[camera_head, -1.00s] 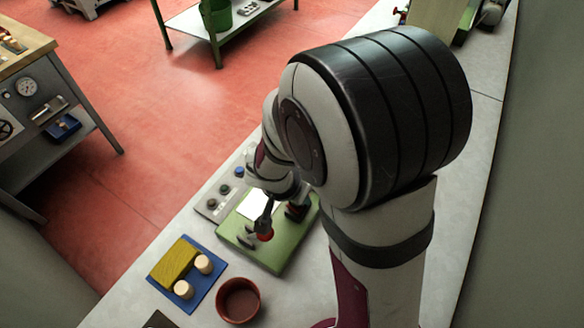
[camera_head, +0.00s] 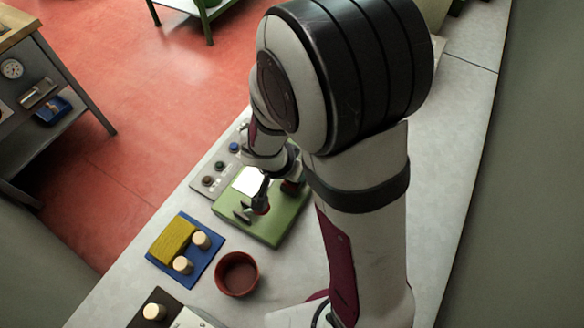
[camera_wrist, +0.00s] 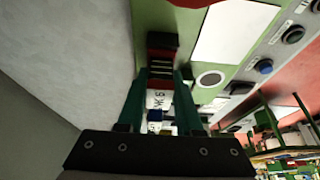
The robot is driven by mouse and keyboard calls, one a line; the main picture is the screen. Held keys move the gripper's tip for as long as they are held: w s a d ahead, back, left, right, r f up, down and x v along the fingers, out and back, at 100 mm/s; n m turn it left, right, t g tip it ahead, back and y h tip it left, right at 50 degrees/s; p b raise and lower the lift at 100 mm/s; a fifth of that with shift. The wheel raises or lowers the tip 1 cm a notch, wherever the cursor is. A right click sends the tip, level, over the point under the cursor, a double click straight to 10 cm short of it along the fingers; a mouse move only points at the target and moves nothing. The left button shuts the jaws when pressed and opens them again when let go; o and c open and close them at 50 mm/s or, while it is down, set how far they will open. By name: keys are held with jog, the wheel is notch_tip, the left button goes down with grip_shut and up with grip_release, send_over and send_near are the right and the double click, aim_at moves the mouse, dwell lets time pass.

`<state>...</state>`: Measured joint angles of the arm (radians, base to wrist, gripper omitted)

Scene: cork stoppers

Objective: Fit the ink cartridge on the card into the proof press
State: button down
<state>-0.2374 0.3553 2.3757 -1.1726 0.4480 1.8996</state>
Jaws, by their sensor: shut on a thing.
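My gripper (camera_wrist: 161,88) has its two green fingers shut on a white-labelled ink cartridge (camera_wrist: 158,101), with lettering and a blue part, in the wrist view. The green proof press (camera_head: 275,222) lies on the bench in the head view; its green plate also shows in the wrist view (camera_wrist: 205,95). A black and dark red part (camera_wrist: 162,48) with pale stripes lies just beyond the cartridge, at the plate's edge. I cannot tell whether the cartridge touches or enters it. In the head view my arm hides most of the gripper and the cartridge.
A white sheet (camera_head: 252,181) lies on the press, beside a button panel (camera_head: 208,168). Left of it, a blue tray (camera_head: 207,262) holds a yellow block (camera_head: 172,240) and two corks. A red-brown bowl (camera_head: 238,274) stands nearby. A dark tray with a cork sits in front.

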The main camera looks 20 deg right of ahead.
jog(key=c, duration=0.5)
grip_release()
jog(key=v, duration=1.5)
jog(key=shift+r, duration=0.35)
jog(key=shift+s+a, duration=0.1)
jog(key=s+d+n+g+y, duration=0.1)
jog(key=s+n+g+y, duration=0.2)
jog(key=s, duration=1.2)
jog(key=shift+s+f+y, duration=0.2)
jog(key=shift+f+y, duration=0.05)
jog(key=shift+y, duration=0.75)
